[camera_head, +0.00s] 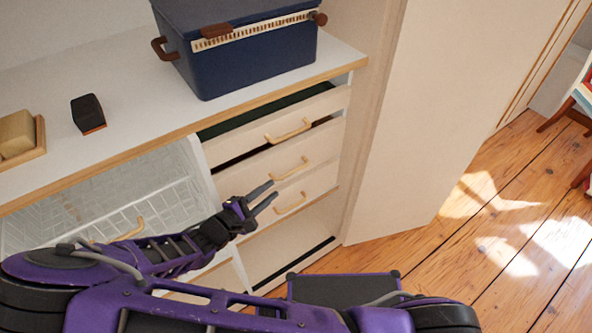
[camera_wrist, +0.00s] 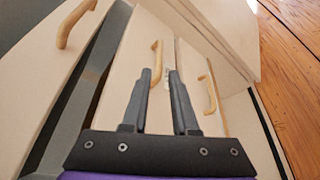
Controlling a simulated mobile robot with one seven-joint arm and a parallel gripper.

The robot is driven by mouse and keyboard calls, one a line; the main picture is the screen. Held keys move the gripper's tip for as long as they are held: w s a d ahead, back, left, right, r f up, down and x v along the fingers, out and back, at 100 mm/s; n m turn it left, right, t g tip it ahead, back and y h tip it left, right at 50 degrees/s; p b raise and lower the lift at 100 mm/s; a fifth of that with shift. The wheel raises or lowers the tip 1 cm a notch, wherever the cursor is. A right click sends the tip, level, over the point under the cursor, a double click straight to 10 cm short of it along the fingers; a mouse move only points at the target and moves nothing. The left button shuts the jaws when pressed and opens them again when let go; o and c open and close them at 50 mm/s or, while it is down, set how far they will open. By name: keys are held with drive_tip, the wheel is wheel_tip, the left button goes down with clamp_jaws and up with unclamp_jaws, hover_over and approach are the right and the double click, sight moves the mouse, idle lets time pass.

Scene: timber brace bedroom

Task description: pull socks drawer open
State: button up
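A stack of pale drawers with light wooden bar handles stands under the white counter. The top drawer (camera_head: 262,136) sits partly out, with a dark gap above its front. The middle drawer (camera_head: 262,166) and the lower drawer (camera_head: 318,182) are below it. No readable label shows which one is the socks drawer. My gripper (camera_head: 273,191) is open and empty, in front of the middle and lower drawer fronts. In the wrist view, the middle handle (camera_wrist: 156,62) lies in line with the gap between my fingertips (camera_wrist: 160,74). I cannot tell whether they touch it.
A wire basket (camera_head: 150,208) with a wooden handle is left of the drawers. A blue lidded box (camera_head: 250,62), a black brush-like block (camera_head: 88,113) and a wooden block on a tray (camera_head: 18,136) stand on the counter (camera_head: 140,105). A pale panel (camera_head: 440,110) stands right; bare floor lies beyond.

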sight(293, 173)
drive_tip(key=b+x, duration=0.1)
drive_tip(key=x, duration=1.1)
drive_tip(key=shift+w+d+f, duration=0.1)
drive_tip(key=shift+w, duration=0.1)
clamp_jaws()
idle(0.9)
